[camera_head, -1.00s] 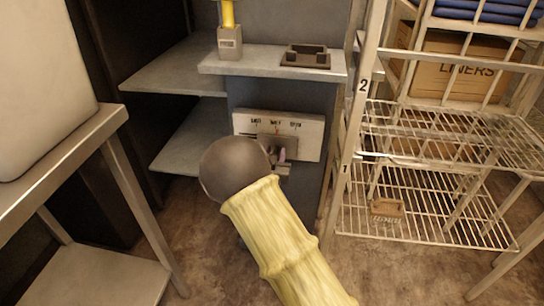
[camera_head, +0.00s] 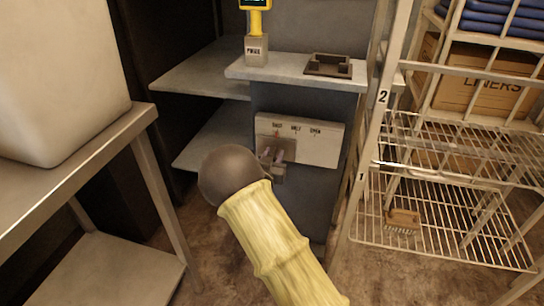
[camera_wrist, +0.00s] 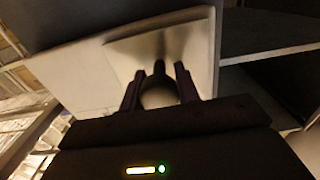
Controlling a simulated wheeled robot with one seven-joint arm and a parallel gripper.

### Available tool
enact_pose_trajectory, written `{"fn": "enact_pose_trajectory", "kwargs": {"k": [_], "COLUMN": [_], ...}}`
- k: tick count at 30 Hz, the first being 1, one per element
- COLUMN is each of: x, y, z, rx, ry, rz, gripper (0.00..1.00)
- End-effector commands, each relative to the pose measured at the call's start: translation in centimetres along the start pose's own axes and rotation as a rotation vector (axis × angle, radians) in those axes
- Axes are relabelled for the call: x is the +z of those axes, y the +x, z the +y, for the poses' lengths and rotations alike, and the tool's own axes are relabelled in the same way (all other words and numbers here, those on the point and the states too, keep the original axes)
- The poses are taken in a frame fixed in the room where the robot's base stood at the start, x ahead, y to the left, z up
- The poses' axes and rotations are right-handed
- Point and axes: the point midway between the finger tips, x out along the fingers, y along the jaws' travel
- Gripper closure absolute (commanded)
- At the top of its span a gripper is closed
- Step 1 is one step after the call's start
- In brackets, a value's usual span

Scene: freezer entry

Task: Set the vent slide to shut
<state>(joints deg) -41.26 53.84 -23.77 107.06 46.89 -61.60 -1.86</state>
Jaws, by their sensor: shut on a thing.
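The vent panel (camera_head: 325,143) is a white plate on the front of the grey counter unit, with the labels SHUT, HALF and OPEN along its top. Its grey-brown slide (camera_head: 288,146) sits at the left part of the panel, about below the SHUT label. My gripper (camera_head: 272,157) is at the slide, partly hidden behind my own arm. In the wrist view, my gripper (camera_wrist: 158,84) has its fingers on either side of a dark knob (camera_wrist: 159,68) standing out from the slide (camera_wrist: 135,48). The white panel (camera_wrist: 75,75) surrounds it.
A steel table (camera_head: 75,150) with a white bin (camera_head: 60,80) stands at left. A wire rack (camera_head: 375,150) stands close at right. A yellow device (camera_head: 257,22) and a dark tray (camera_head: 333,66) are on the counter above the panel.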

Motion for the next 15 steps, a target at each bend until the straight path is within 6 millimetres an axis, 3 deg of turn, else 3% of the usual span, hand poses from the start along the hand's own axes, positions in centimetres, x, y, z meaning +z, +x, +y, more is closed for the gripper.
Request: {"fn": "enact_pose_trajectory", "kwargs": {"k": [1, 2, 4, 15], "x": [-0.03, -0.04, -0.05, -0.07], "y": [-0.16, -0.17, -0.17, -0.42], "z": [-0.60, -0.63, -0.63, -0.37], "rx": [-0.013, -0.013, -0.013, -0.008], "ry": [0.003, 0.003, 0.003, 0.002], "rz": [0.000, 0.000, 0.000, -0.001], "gripper": [1.00, 0.62, 0.49, 0.47]}}
